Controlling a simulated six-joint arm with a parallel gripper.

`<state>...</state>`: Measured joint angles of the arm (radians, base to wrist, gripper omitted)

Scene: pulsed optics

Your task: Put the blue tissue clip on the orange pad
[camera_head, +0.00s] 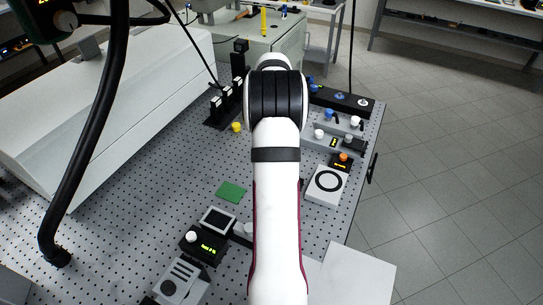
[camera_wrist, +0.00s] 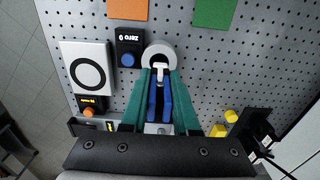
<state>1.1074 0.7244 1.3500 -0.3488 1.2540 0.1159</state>
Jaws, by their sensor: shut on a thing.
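The blue tissue clip (camera_wrist: 167,104) shows in the wrist view as two slim blue arms between the teal fingers of my gripper (camera_wrist: 161,78). My gripper is shut on it, and the clip lies lengthwise along the fingers. The orange pad (camera_wrist: 127,9) lies flat on the perforated table at the top of the wrist view, beyond the fingertips and to their left. It looks bare in the part that shows. In the head view my arm hides the gripper, the clip and the orange pad.
Close past the fingertips stands a round grey-white piece (camera_wrist: 160,54). Left of it are a black box with a blue knob (camera_wrist: 127,60) and a white ringed plate (camera_wrist: 84,76). A green pad (camera_wrist: 215,12) lies right of the orange one. Yellow pieces (camera_wrist: 231,116) stand at right.

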